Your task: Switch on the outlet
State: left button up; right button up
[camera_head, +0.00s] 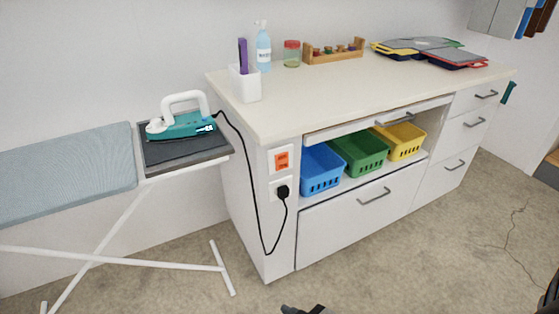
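The outlet is on the white narrow front panel at the cabinet's left corner. Its upper plate holds an orange switch (281,161); whether it is on or off is too small to tell. Below it is a white socket plate (274,188) with a black plug (282,191) in it. A black cord runs from the plug, loops down and goes up to the teal and white iron (183,118). A dark gripper part (305,309) just shows at the bottom edge, well below the outlet. Another dark part of mine is cut off at the lower right edge. Neither touches anything visible.
The iron rests on the dark pad of the ironing board (70,165), left of the cabinet (345,235). Blue, green and yellow baskets sit on the open shelf. The floor before the cabinet is clear.

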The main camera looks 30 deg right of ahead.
aim_at(282, 161)
jog(key=z, duration=1)
jog(key=k, duration=0.65)
jog(key=u, duration=0.35)
jog(key=i, duration=0.5)
